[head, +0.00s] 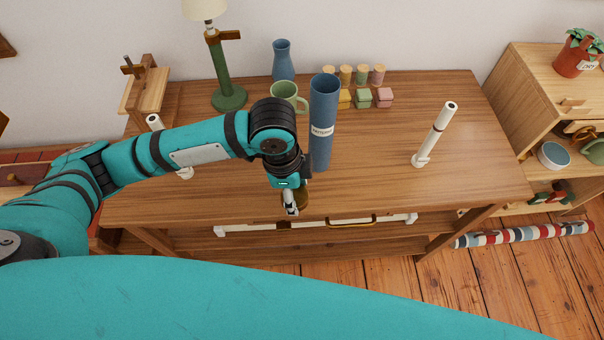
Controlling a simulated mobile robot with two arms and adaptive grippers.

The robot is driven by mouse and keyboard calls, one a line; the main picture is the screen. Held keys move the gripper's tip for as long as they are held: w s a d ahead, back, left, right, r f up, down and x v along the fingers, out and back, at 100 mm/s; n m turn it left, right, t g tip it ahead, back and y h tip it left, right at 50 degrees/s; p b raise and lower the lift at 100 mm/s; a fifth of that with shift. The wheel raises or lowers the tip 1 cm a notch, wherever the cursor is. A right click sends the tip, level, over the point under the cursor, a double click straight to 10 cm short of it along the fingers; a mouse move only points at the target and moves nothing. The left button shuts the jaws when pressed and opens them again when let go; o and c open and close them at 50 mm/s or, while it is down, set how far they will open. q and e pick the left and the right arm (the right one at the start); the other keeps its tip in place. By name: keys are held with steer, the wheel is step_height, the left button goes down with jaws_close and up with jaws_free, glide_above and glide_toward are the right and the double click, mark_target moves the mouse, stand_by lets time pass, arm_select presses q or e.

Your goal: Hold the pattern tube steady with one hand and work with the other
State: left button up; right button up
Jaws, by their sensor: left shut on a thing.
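The pattern tube (323,120) is a tall blue cylinder with a white label, standing upright on the wooden table (385,145) near its middle. My right gripper is out of view.
A green mug (288,93), a blue vase (283,60) and a green lamp (226,80) stand behind. Several colored blocks (384,97) and small jars (362,74) sit behind the tube. A white post (435,134) stands at right. The table's right front is clear.

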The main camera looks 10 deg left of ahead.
arm_select(q)
steer(key=a+r+n+t+y, duration=0.1)
steer(key=a+r+n, duration=0.9)
steer(key=n, duration=0.6)
steer(key=shift+w+a+r, duration=0.2)
steer(key=shift+w, duration=0.05)
